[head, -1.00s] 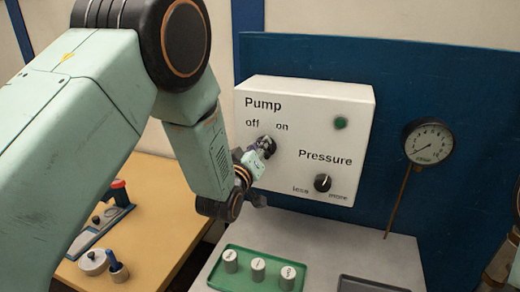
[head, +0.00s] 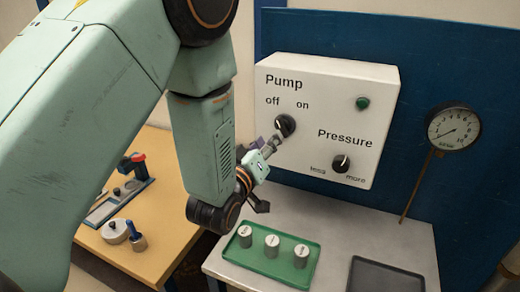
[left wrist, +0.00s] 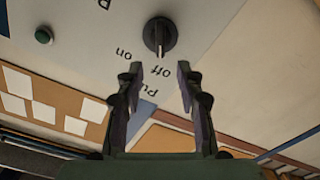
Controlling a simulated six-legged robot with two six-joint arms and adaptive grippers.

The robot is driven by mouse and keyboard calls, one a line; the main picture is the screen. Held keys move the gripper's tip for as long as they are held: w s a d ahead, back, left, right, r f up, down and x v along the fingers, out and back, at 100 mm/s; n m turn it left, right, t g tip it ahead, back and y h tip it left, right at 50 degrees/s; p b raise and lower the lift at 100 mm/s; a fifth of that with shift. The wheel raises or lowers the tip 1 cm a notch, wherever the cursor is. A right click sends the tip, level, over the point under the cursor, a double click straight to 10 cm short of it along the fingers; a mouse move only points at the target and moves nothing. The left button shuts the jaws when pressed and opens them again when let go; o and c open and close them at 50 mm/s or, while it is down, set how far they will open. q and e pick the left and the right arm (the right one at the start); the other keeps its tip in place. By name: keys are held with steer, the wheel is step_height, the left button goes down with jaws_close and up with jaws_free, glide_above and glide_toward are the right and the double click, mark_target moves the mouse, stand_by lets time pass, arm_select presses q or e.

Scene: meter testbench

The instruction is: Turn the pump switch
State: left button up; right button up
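The pump switch (head: 285,125) is a round black knob on the white control box (head: 325,88), below the labels "off" and "on". In the left wrist view the knob (left wrist: 160,36) shows whole, and its pale mark points toward "off". My left gripper (head: 270,146) is just below and left of the knob in the head view. In the left wrist view the left gripper (left wrist: 159,68) is open, with nothing between its fingers. The knob lies beyond the fingertips, apart from them. My right gripper is not in view.
On the box are a green lamp (head: 362,103) and the pressure knob (head: 341,163). Below stand a green tray (head: 285,277) with white weights and a dark tray (head: 372,275). A gauge (head: 454,129) is at the right. A wooden table (head: 165,225) with tools is at the left.

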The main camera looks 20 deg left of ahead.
arm_select(q)
steer(key=shift+s+a, duration=0.1)
steer(key=shift+s, duration=1.65)
steer(key=shift+w, duration=0.1)
steer(key=s+a+f+m+g+b, duration=0.15)
steer(key=s+f+g, duration=0.25)
steer(key=f, duration=0.5)
steer(key=s+f+m+g+b, duration=0.25)
steer(key=s+f, duration=0.25)
steer(key=f, duration=0.4)
steer(key=s+f+m+g+b, duration=0.1)
steer(key=s+f+g, duration=0.3)
steer(key=f, duration=0.5)
steer(key=s+a+f+g+b, duration=0.1)
steer(key=s+f+g+b, duration=0.6)
steer(key=s+f, duration=1.3)
steer(key=s+b, duration=0.2)
steer(key=shift+s+y+b, duration=0.25)
steer(key=shift+y+b, duration=0.05)
steer(key=shift+b, duration=0.1)
